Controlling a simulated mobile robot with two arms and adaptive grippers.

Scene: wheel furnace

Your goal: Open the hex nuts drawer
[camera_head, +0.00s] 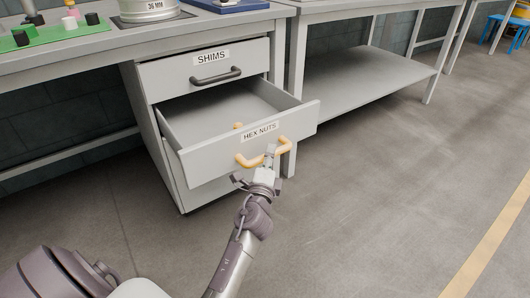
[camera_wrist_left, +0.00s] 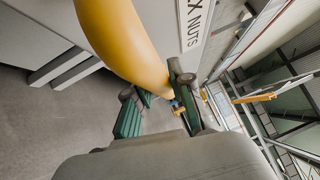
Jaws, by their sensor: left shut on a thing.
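The hex nuts drawer (camera_head: 216,158) is the lower drawer of the grey cabinet and stands well out from it. Its inside shows, with a small yellow-orange thing (camera_head: 238,126) in it. Its front carries a "HEX NUTS" label and a yellow handle (camera_head: 246,161). In the left wrist view the yellow handle (camera_wrist_left: 128,40) passes large between the fingers (camera_wrist_left: 153,95). My right gripper is not in view.
The shims drawer (camera_head: 185,76) above is shut, with a dark handle (camera_head: 216,76). A workbench top with a green tray (camera_head: 62,36) is above left. Another bench with a low shelf (camera_head: 365,75) stands to the right. The floor (camera_head: 370,190) in front is clear.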

